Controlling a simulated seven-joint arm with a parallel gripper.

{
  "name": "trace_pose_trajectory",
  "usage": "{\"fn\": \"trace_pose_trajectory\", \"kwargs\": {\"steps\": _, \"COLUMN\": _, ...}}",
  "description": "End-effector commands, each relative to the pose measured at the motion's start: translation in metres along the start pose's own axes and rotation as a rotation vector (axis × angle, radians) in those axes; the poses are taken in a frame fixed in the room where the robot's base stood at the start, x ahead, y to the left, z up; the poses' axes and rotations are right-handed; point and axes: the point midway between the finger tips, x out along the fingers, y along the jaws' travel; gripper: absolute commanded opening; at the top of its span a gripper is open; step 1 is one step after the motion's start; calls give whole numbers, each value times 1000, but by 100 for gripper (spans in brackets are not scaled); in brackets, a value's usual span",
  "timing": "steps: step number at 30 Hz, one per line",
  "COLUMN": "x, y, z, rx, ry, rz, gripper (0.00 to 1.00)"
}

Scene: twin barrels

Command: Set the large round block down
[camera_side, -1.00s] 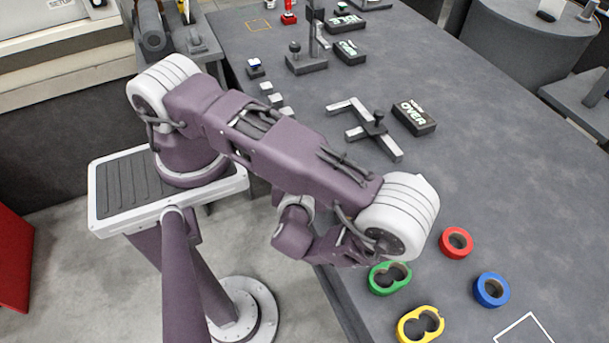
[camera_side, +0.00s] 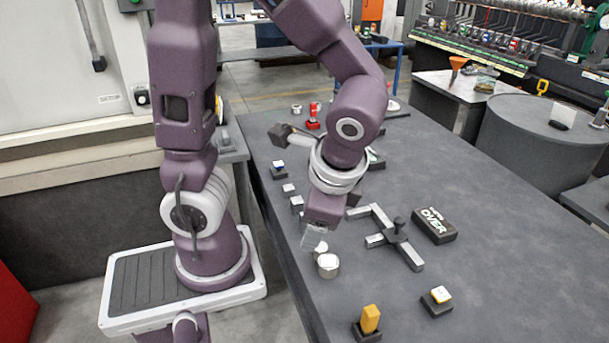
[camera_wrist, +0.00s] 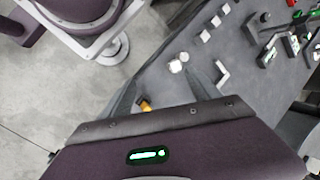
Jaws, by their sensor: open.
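The large round block (camera_side: 328,267), a short silver cylinder with a pale top, stands upright on the dark table near its left edge. A smaller pale round piece (camera_side: 321,248) is right behind it; I cannot tell whether they touch. In the wrist view two pale round tops, the nearer (camera_wrist: 175,67) and the farther (camera_wrist: 184,57), lie close together beyond the fingertips. My gripper (camera_side: 313,239) points down just above and behind the large round block, its clear fingers partly over the smaller piece. In the wrist view the jaws (camera_wrist: 160,76) are apart, with nothing held.
A grey bracket with a dark knob (camera_side: 396,230) and a black box marked OVER (camera_side: 434,225) lie to the right. Small pale blocks (camera_side: 296,203) line the left edge.

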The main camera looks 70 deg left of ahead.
Motion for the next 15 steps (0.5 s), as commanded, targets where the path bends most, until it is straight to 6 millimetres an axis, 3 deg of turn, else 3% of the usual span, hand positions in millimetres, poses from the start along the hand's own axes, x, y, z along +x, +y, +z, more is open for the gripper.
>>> {"fn": "trace_pose_trajectory", "kwargs": {"steps": 3, "x": -43, "y": -6, "z": 18, "rx": -300, "ry": 235, "rz": 137, "gripper": 71}}
{"fn": "trace_pose_trajectory", "kwargs": {"steps": 6, "x": -71, "y": -6, "z": 28, "rx": -473, "ry": 410, "rz": 207, "gripper": 71}}
{"fn": "trace_pose_trajectory", "kwargs": {"steps": 10, "x": -93, "y": -5, "z": 34, "rx": -593, "ry": 556, "rz": 245, "gripper": 71}}
{"fn": "trace_pose_trajectory", "kwargs": {"steps": 15, "x": -99, "y": -4, "z": 36, "rx": -623, "ry": 599, "rz": 255, "gripper": 71}}
